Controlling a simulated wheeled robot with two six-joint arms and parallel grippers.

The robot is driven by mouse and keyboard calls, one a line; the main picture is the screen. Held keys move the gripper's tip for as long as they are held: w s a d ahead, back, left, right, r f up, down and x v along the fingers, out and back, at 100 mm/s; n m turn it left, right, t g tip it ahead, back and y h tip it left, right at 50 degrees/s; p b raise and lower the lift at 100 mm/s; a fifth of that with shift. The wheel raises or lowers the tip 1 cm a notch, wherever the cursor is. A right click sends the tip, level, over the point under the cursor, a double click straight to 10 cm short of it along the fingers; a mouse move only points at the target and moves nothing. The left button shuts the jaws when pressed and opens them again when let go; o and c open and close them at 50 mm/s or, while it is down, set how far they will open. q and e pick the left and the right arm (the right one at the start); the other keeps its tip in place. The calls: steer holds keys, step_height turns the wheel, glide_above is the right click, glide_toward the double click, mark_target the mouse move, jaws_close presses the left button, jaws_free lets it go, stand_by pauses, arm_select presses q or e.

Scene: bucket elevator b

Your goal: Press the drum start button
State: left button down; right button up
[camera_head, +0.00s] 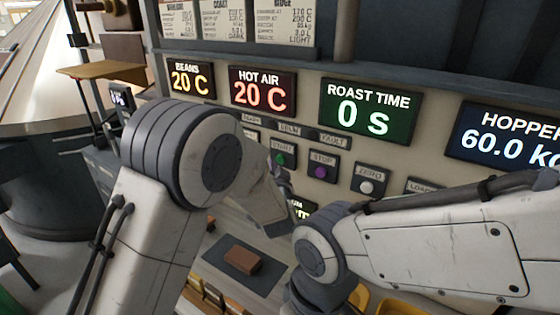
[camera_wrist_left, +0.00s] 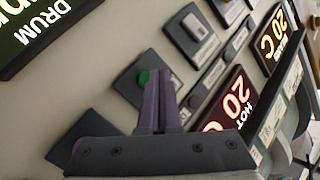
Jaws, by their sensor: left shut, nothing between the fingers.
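The green start button (camera_head: 280,159) sits on a dark square plate under a START label on the control panel. It also shows in the left wrist view (camera_wrist_left: 144,77), right at the tips of my left gripper (camera_wrist_left: 161,80). The purple-grey fingers are shut together with nothing between them, and they cover part of the button's plate. I cannot tell whether the tips touch the button. In the head view my left arm's wrist hides most of this gripper. My right arm reaches in from the right, but its gripper is out of view.
A purple stop button (camera_head: 320,171) and a white zero button (camera_head: 367,186) sit to the right of the start button. Lit displays, including the roast time display (camera_head: 368,112), line the panel above. A drum display (camera_wrist_left: 40,25) is partly visible. A brown block (camera_head: 243,258) lies below.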

arm_select(q)
steer(key=shift+w+d, duration=0.25)
steer(key=shift+w, duration=0.05)
steer(key=shift+w+d, duration=0.25)
steer(key=shift+w, duration=0.1)
stand_by(0.8)
steer(key=shift+s+a, duration=0.55)
steer(key=shift+s, duration=0.15)
steer(key=s+a, duration=0.1)
steer(key=s, duration=0.1)
steer(key=s+a+b, duration=0.1)
steer(key=s+a, duration=0.1)
stand_by(0.6)
stand_by(0.4)
